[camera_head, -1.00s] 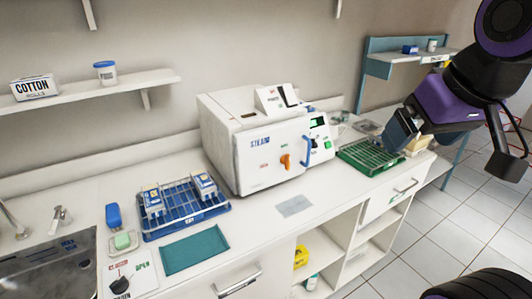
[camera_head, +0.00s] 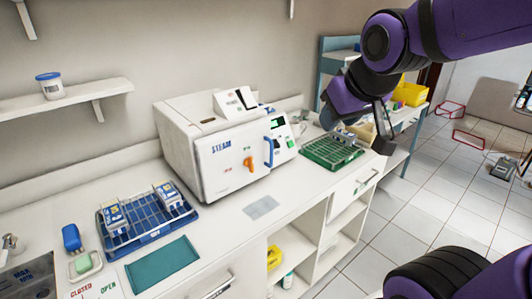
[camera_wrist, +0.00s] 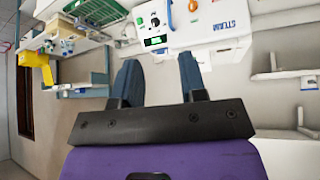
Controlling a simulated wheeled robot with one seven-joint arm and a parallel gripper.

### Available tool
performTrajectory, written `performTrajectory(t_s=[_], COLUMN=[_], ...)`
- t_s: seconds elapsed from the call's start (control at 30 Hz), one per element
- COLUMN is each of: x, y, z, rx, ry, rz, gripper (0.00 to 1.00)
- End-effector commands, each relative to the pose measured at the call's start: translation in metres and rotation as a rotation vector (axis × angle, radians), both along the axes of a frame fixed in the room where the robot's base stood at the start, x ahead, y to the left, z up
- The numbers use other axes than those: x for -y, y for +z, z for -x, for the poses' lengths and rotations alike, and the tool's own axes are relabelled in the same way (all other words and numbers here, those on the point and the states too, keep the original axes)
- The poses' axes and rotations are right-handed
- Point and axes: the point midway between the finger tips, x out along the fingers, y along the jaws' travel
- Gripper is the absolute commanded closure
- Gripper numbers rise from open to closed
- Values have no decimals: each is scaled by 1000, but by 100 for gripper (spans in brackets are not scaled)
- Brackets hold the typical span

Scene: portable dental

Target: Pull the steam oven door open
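The white steam oven (camera_head: 185,112) stands on the counter against the wall. Its front door (camera_head: 222,172) is shut, with an orange knob (camera_head: 249,164) and a blue vertical handle (camera_head: 268,152) at its right edge. In the wrist view the oven (camera_wrist: 212,30) appears upside down at the top, with the handle (camera_wrist: 169,15) beyond the fingers. My gripper (camera_wrist: 160,78) is open and empty, its two blue-grey fingers apart. In the head view my gripper (camera_head: 330,112) hangs to the right of the oven, above the green rack, apart from the handle.
A green rack (camera_head: 318,158) sits right of the oven. A blue rack (camera_head: 180,219) with boxes and a teal tray (camera_head: 160,264) lie to the left. A grey pad (camera_head: 262,207) lies on otherwise clear counter before the door. Open shelves (camera_head: 318,235) are below.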

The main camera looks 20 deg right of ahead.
Motion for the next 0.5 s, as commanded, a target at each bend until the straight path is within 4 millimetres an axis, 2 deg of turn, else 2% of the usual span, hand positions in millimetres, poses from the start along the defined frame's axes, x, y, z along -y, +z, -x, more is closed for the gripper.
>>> performTrajectory(t_s=[0.03,0.2,0.5], x=[2,6,9], y=[-8,-30,-77], z=[-17,-69,-144], rx=[17,116,293], ry=[5,32,93], rz=[8,37,58], gripper=[61,61,61])
